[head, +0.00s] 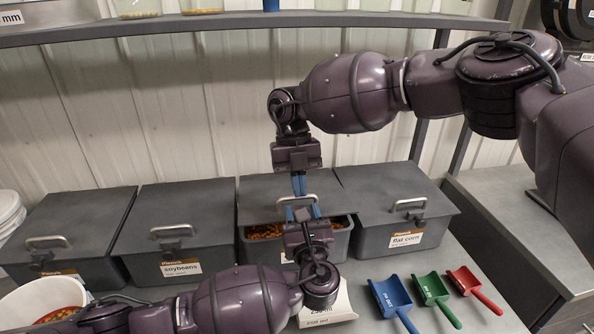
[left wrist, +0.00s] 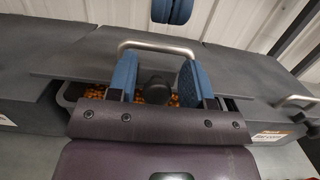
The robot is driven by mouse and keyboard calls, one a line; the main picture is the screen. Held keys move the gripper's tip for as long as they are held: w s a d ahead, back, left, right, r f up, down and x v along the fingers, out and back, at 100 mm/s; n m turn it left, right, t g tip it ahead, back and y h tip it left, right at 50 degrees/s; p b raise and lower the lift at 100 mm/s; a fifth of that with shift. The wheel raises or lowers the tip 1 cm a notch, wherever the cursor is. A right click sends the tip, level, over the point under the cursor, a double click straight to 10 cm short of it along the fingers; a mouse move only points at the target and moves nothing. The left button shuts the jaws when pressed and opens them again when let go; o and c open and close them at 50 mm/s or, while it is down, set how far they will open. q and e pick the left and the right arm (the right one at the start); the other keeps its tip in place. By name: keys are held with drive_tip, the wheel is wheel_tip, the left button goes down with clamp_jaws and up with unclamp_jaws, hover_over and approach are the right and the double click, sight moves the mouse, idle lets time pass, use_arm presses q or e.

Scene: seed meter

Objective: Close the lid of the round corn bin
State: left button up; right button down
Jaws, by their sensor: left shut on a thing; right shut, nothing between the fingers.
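The round corn bin (head: 339,247) is the grey bin between the soybeans and flat corn bins; its label is hidden behind my left gripper. Orange-yellow kernels (head: 264,231) show at its front. Its grey lid (head: 262,192) sits back, leaving a gap along the front. The lid's metal handle (left wrist: 160,46) shows in the left wrist view. My left gripper (head: 302,213) is at the front of the lid, its blue fingers shut on the handle. My right gripper (head: 299,186) points down above the lid, shut and empty; its blue fingertips also show in the left wrist view (left wrist: 172,10).
The soybeans bin (head: 172,218) and flat corn bin (head: 385,200) stand closed on either side. Blue (head: 391,296), green (head: 434,290) and red (head: 472,282) scoops lie at front right. A white bowl (head: 40,300) stands at front left. A shelf (head: 240,20) runs overhead.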

drive_tip(key=shift+x, duration=2.25)
drive_tip(key=shift+f, duration=0.15)
use_arm(q)
drive_tip(key=shift+r, duration=0.1)
use_arm(e)
drive_tip(key=shift+x, duration=0.85)
use_arm(q)
drive_tip(key=shift+r, duration=0.15)
use_arm(e)
drive_tip(key=shift+s+f, duration=0.1)
drive_tip(key=shift+s, duration=0.05)
use_arm(q)
drive_tip(key=o, duration=0.9)
drive_tip(key=shift+w+r, duration=0.1)
drive_tip(key=shift+c, duration=0.2)
drive_tip(key=shift+o, duration=0.2)
drive_tip(key=shift+f, duration=0.25)
